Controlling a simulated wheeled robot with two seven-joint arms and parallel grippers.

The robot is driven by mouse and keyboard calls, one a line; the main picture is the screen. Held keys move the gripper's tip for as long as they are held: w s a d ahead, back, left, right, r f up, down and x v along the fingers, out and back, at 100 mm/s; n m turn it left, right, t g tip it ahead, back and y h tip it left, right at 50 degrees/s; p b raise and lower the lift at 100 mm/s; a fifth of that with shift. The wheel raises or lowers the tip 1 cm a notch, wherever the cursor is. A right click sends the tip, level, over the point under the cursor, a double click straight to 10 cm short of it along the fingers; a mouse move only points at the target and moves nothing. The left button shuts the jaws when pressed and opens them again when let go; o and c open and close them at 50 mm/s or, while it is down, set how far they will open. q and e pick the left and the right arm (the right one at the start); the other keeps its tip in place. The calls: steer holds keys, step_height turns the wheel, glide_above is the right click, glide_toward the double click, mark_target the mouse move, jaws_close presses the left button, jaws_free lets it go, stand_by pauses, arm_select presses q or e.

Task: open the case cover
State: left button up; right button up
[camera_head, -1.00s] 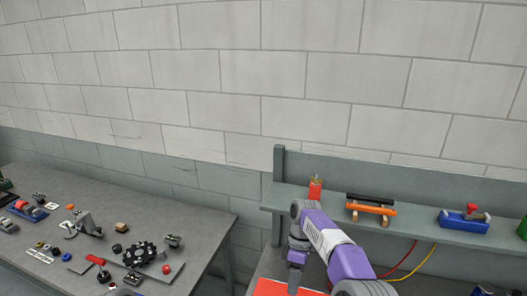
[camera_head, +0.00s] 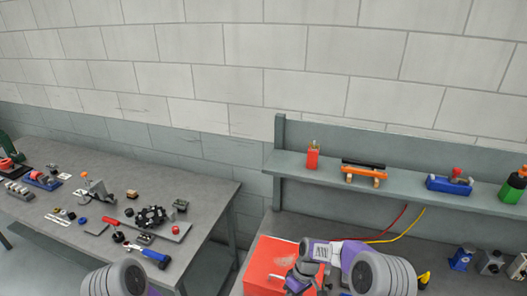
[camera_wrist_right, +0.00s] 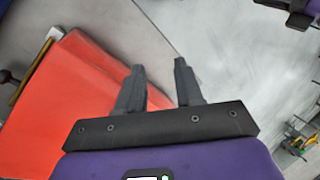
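The red-orange case (camera_head: 262,262) lies on the right bench, and its cover looks shut. In the right wrist view the case (camera_wrist_right: 70,95) fills the left side, with a small pale fitting (camera_wrist_right: 55,33) at its far corner. My right gripper (camera_wrist_right: 159,65) is open and empty, its fingers apart near the case's edge. I cannot tell whether they touch it. In the head view my right wrist covers the case's right part. My left arm enters at the bottom left. A purple and black part (camera_wrist_right: 288,10) at the wrist view's top right may be my left gripper; its fingers are unclear.
A shelf behind the case holds a red bottle (camera_head: 312,156), an orange tool (camera_head: 363,174), a blue vise (camera_head: 450,184) and a green bottle (camera_head: 513,186). Red and yellow cables hang behind my right arm. The left bench (camera_head: 60,160) carries many small parts.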

steer(key=s+f+m+t, duration=0.1)
steer(key=s+f+m, duration=0.25)
steer(key=s, duration=0.35)
steer(key=s+f+m+t+y, duration=0.1)
steer(key=s+f+m, duration=0.25)
steer(key=s, duration=0.35)
steer(key=s+f+m+t, duration=0.1)
steer(key=s+f+m, duration=0.25)
steer(key=s, duration=0.35)
step_height(320, 180, down, 15)
steer(key=b, duration=1.5)
steer(key=shift+s+d+f+t, duration=0.15)
steer(key=shift+s+d+t, duration=0.05)
steer(key=shift+d+t, duration=0.1)
steer(key=shift+m, duration=0.25)
